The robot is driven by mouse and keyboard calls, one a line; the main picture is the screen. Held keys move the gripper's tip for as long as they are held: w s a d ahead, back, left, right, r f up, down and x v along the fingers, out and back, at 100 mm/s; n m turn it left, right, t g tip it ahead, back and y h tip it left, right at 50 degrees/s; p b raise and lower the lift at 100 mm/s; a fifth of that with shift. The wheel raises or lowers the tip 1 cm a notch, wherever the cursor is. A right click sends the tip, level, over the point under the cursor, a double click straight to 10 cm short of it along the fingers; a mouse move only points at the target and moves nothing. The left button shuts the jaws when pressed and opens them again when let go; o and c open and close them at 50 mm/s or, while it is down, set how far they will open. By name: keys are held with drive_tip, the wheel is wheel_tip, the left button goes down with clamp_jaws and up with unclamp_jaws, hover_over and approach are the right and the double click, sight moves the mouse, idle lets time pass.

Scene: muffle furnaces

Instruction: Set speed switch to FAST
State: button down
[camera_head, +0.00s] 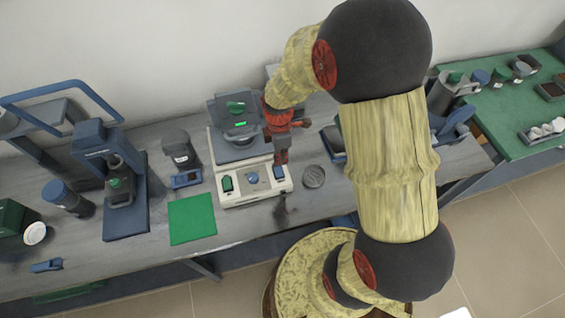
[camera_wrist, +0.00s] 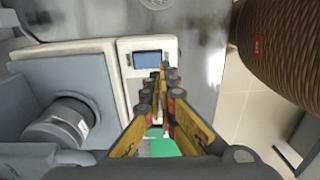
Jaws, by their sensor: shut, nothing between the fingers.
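A cream control unit (camera_head: 242,195) stands on the bench. Its front panel has a green control (camera_head: 227,183) at the left and a blue control (camera_head: 252,177) in the middle. The panel's right end lies close to my gripper (camera_head: 281,158). In the wrist view my gripper (camera_wrist: 163,70) is shut and empty, its fingertips over the cream panel (camera_wrist: 128,68) beside a blue rectangular part (camera_wrist: 148,58). I cannot tell whether the tips touch the panel. No FAST label is readable, and I cannot tell which control is the speed switch. The fingers hide part of the panel.
A round metal lid (camera_head: 314,177) lies close on the right.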

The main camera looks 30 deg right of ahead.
wheel_tip(320, 180, up, 6)
drive_tip(key=shift+s+a+r+p, duration=0.15)
drive_tip(key=shift+s+p, duration=0.15)
drive_tip(key=shift+s, duration=0.15)
idle(0.3)
drive_tip(key=s+a+r+m+t+b, duration=0.4)
drive_tip(key=s+r+m+t+b, duration=0.2)
drive_tip(key=s+r+m, duration=0.7)
wheel_tip(320, 180, up, 3)
drive_tip(key=m+b, duration=0.1)
drive_tip(key=m, duration=0.1)
drive_tip(key=shift+s+a+f+m+b, duration=0.15)
drive_tip(key=shift+s+m+b, duration=0.1)
drive_tip(key=shift+m+b, duration=0.15)
drive_tip(key=c, duration=2.6)
unclamp_jaws()
